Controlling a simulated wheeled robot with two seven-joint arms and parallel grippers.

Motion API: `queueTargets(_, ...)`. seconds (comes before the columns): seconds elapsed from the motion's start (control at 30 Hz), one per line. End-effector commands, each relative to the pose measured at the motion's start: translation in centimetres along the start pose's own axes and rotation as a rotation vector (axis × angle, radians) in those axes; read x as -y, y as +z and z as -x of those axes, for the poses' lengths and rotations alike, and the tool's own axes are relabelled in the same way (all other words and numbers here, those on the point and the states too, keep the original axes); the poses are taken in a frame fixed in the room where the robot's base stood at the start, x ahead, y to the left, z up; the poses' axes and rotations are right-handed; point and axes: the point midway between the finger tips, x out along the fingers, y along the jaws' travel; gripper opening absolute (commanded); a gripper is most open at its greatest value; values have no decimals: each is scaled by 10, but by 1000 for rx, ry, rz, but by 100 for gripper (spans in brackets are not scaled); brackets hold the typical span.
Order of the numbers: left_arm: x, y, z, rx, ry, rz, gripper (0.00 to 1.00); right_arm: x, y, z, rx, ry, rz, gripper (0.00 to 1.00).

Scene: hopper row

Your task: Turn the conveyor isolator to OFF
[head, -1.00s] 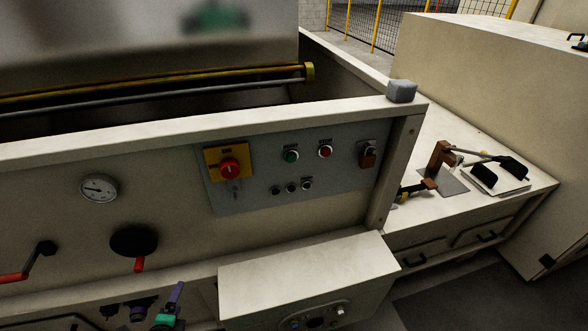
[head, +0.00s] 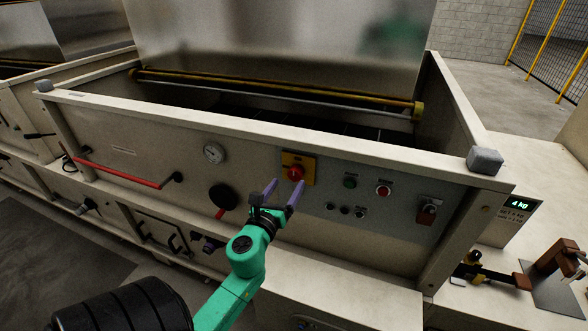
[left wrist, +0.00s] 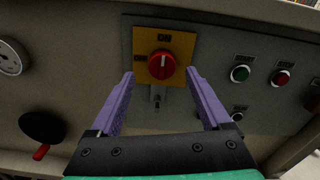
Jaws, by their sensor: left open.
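The conveyor isolator is a red rotary knob (head: 295,173) on a yellow plate (head: 309,160), fixed to a grey control panel on the hopper front. In the left wrist view the red knob (left wrist: 162,65) has its pale mark upright, towards the ON label at the top of the yellow plate (left wrist: 184,42). My left gripper (head: 283,190) has purple fingers and is open in front of the knob. In the left wrist view the fingertips (left wrist: 160,75) stand apart on either side of the knob, and nothing is between them in contact. My right gripper is not in view.
A green button (head: 350,181), a red button (head: 384,190) and small black knobs sit to the right on the panel. A red-brown switch (head: 427,213) is further right. A gauge (head: 214,153) and a black handwheel (head: 222,196) are to the left. The hopper rim (head: 270,130) runs above.

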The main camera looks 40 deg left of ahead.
Motion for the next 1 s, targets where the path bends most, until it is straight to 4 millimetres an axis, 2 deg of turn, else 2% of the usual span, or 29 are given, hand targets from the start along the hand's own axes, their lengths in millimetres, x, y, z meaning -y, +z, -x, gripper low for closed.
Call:
queueTargets(0.1,1,3,-28,2,-1,2,82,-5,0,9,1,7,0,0)
queueTargets(0.2,1,0,-43,0,-1,2,82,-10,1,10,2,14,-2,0)
queueTargets(0.33,0,-1,-50,-1,-1,2,82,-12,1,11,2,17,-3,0)
queueTargets(0.53,0,-2,-50,-2,-1,2,82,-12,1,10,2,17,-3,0)
queueTargets(0.73,0,-2,-50,-2,-1,3,5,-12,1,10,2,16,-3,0)
queueTargets(0.77,0,-2,-50,-2,-2,3,0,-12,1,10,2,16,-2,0)
queueTargets(1.0,0,-2,-50,-2,-2,19,0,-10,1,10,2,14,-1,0)
